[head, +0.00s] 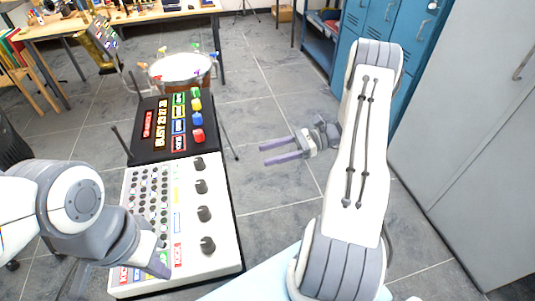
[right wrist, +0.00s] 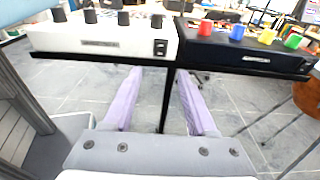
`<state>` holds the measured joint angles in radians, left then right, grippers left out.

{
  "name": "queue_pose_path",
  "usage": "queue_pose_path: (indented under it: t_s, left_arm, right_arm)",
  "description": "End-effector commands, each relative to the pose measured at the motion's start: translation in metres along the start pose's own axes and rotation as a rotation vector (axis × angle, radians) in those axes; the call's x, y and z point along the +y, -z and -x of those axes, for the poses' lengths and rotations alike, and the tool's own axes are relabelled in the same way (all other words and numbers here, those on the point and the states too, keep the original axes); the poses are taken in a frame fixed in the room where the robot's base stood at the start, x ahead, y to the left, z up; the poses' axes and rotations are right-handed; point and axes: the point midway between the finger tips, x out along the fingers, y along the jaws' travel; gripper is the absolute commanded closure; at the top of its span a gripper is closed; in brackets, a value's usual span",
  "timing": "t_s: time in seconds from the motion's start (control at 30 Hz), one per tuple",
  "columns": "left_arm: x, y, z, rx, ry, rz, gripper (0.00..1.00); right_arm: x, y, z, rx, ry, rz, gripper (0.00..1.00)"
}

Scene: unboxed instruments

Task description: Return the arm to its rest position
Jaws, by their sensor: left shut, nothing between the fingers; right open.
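My right arm rises at the right of the head view, with its elbow high. My right gripper (head: 265,154) points left over the floor, just right of the instruments, its two purple fingers apart and empty. In the right wrist view the open fingers (right wrist: 160,85) reach toward the side of the instrument stand, with floor between them. My left gripper (head: 160,268) is at the lower left over the front of the white mixer; it is shut and holds nothing visible. Part of it is hidden by my own wrist.
The white mixer (head: 188,252) with black knobs and a black unit (head: 150,152) with coloured buttons sit on a stand. A drum (head: 180,68) stands behind. Blue lockers (head: 408,22) and a grey cabinet (head: 462,130) line the right. Tiled floor is clear in the middle.

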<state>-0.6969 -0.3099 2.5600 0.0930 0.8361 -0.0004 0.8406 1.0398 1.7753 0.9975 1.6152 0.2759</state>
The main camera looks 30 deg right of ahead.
Motion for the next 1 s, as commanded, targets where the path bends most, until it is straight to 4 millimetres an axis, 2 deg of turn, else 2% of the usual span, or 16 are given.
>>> queue_pose_path:
  t_s: [0.33,0.47,0.57,0.7,0.83,1.0]
  left_arm:
    - [0.0,0.0,0.001,0.0,0.0,0.0,1.0]
    - [0.0,0.0,0.006,0.0,0.0,0.0,1.0]
    - [0.001,0.001,0.013,0.0,0.0,0.0,1.0]
    - [0.002,0.001,0.023,0.0,0.0,0.0,1.0]
    - [0.002,0.002,0.032,0.0,0.0,0.0,1.0]
    - [0.003,0.002,0.043,0.0,0.0,0.0,1.0]
  right_arm:
    - [0.001,-0.003,-0.003,0.007,-0.012,0.006,0.43]
    - [0.011,-0.024,-0.031,0.077,-0.132,0.064,0.43]
    - [0.034,-0.053,-0.071,0.186,-0.324,0.174,0.43]
    - [0.088,-0.092,-0.121,0.355,-0.648,0.41,0.43]
    - [0.141,-0.12,-0.146,0.478,-0.93,0.683,0.43]
    - [0.202,-0.149,-0.157,0.574,-1.253,1.112,0.43]
